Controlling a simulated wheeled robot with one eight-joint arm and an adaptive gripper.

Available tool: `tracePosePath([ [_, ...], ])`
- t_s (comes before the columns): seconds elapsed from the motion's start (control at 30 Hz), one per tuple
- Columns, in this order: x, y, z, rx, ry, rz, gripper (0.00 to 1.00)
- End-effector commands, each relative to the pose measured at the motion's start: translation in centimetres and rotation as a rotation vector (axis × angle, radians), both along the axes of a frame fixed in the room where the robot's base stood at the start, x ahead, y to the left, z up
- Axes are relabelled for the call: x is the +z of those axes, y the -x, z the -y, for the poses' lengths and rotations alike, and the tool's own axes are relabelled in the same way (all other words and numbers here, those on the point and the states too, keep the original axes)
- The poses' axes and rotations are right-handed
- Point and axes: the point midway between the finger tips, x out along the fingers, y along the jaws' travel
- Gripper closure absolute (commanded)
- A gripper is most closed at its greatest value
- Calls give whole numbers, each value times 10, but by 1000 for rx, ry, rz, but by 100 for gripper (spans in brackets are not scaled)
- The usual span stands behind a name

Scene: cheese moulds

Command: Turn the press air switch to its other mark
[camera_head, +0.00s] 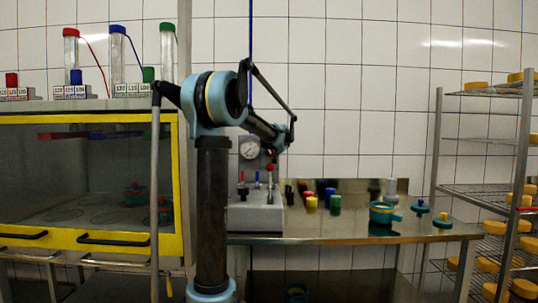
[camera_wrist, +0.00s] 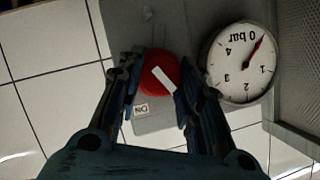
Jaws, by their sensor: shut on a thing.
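The press air switch is a round red knob (camera_wrist: 152,68) with a white pointer bar, on a grey panel in the wrist view. The bar lies slanted, from upper left to lower right. A small white label (camera_wrist: 141,108), upside down and seeming to read ON, sits below the knob. My gripper (camera_wrist: 162,75) has one dark finger on each side of the knob and is shut on it. The right finger covers part of the knob's edge. In the head view my arm reaches to the press panel, and the hand partly hides it.
A pressure gauge (camera_wrist: 240,62) is close to the right finger, its red needle near 0 bar. The grey press unit (camera_head: 256,215) stands on a steel table (camera_head: 335,233) with coloured pieces and pots. A yellow-framed cabinet (camera_head: 178,190) is at left, a cheese rack (camera_head: 437,150) at right.

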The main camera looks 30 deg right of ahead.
Motion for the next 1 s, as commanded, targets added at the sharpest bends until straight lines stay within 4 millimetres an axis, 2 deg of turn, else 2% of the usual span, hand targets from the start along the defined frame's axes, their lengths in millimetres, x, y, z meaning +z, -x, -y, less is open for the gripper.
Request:
tracePosePath([
  [1.0, -8, 3, 3, 1, -818, 500, 91],
])
